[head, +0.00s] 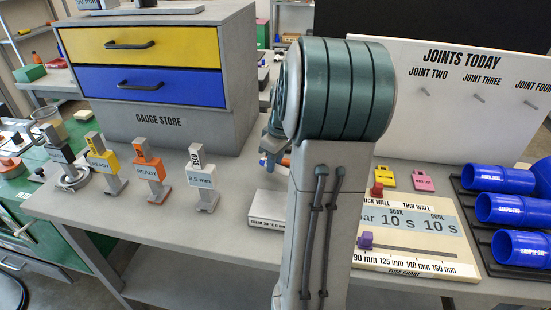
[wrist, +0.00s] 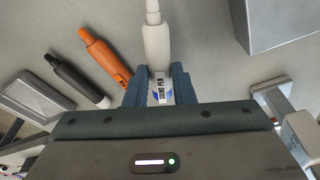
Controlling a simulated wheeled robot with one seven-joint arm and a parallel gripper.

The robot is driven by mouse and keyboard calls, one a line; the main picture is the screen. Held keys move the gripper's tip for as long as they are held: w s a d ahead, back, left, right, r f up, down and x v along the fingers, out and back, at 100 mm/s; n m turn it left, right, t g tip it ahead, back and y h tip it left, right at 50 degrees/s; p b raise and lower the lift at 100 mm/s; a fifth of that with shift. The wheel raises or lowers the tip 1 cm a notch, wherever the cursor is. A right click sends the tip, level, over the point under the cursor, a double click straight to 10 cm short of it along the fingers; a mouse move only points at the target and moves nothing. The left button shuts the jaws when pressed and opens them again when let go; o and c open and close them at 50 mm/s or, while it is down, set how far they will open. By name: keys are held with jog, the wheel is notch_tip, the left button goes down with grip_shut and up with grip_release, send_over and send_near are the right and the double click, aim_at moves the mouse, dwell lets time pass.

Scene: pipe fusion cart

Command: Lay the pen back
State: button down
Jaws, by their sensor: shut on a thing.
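In the wrist view a white pen (wrist: 156,42) with a printed label reading something like "SOUND PEN" lies between the two blue-grey fingers of my gripper (wrist: 159,82), which is shut on its label end. Its tip points away, toward the top of the picture. I cannot tell whether it touches the worktop. An orange pen (wrist: 105,57) and a black pen with a white end (wrist: 77,80) lie to its left on the grey surface. In the head view my arm hides the pen and most of my gripper (head: 268,158).
A grey block (wrist: 280,18) is at the upper right and a framed tray (wrist: 37,97) at the left of the wrist view. In the head view, the gauge store (head: 160,128), a row of tagged gauges (head: 151,172), a fuse chart board (head: 415,262) and blue pipe samples (head: 500,209) surround my arm.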

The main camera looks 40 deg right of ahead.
jog(key=shift+f+b, duration=0.35)
jog(key=shift+f, duration=0.5)
jog(key=shift+f+b, duration=0.35)
jog(key=shift+f, duration=0.2)
jog(key=c, duration=1.1)
grip_release()
jog(key=shift+c, duration=0.2)
